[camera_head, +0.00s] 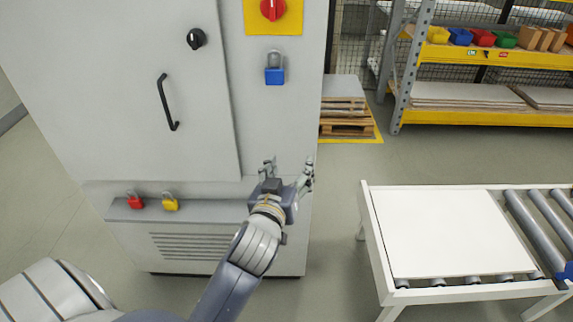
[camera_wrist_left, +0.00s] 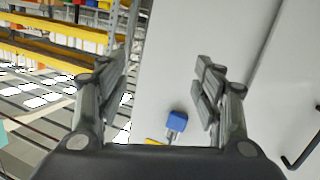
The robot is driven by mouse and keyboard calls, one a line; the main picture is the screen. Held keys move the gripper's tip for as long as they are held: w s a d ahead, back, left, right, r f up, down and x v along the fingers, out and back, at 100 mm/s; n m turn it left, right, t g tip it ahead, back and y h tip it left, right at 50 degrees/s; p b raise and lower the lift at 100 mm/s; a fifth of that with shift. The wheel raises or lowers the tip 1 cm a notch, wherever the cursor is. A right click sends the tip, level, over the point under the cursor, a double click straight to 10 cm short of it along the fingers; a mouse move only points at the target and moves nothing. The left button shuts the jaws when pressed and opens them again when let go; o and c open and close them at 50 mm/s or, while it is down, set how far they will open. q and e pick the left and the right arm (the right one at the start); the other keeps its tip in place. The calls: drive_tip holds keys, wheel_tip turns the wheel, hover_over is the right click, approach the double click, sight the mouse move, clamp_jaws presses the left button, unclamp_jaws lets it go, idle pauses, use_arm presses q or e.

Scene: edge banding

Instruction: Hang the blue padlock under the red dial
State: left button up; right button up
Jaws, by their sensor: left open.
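The blue padlock (camera_head: 274,75) hangs on the grey cabinet front just below the red dial (camera_head: 271,9) and its yellow plate (camera_head: 287,18). Its grey shackle is upright above the blue body. My left gripper (camera_head: 288,168) is open and empty, in front of the cabinet below the padlock and apart from it. In the left wrist view the blue padlock (camera_wrist_left: 176,121) shows between the open fingers of the left gripper (camera_wrist_left: 160,82), farther off near the cabinet face. A bit of the yellow plate (camera_wrist_left: 155,141) shows beside it. My right gripper is not in view.
A red padlock (camera_head: 135,201) and a yellow padlock (camera_head: 170,203) are at the cabinet's lower ledge (camera_head: 220,212). A black door handle (camera_head: 167,102) juts out at left. A roller conveyor (camera_head: 374,240) with a white panel (camera_head: 450,233) stands at right. Open floor lies between.

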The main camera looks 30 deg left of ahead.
use_arm(q)
wheel_tip(320, 180, down, 7)
drive_tip(key=s+d+m+h+b, duration=0.1)
drive_tip(key=s+d+b, duration=0.1)
drive_tip(key=b, duration=0.4)
drive_tip(key=shift+d, duration=0.1)
wheel_tip(320, 180, down, 24)
drive_tip(key=d+m+g+h, duration=0.2)
drive_tip(key=d+m+g, duration=0.1)
drive_tip(key=g, duration=0.1)
drive_tip(key=s+f+m+g+h+p, duration=0.15)
drive_tip(key=s+f, duration=0.25)
drive_tip(key=f, duration=0.4)
drive_tip(key=s+f+g+y, duration=0.15)
drive_tip(key=s+f, duration=0.25)
drive_tip(key=f, duration=0.5)
drive_tip(key=s+f+g, duration=0.2)
drive_tip(key=s+f, duration=0.4)
drive_tip(key=s, duration=0.5)
drive_tip(key=s+a+f+m+g, duration=0.1)
drive_tip(key=s+f+g, duration=0.2)
drive_tip(key=s+f, duration=0.4)
drive_tip(key=s+a+f+m+g+h+p, duration=0.1)
drive_tip(key=s+f, duration=0.6)
drive_tip(key=s, duration=0.9)
drive_tip(key=shift+f+g, duration=0.15)
drive_tip(key=shift+g, duration=0.75)
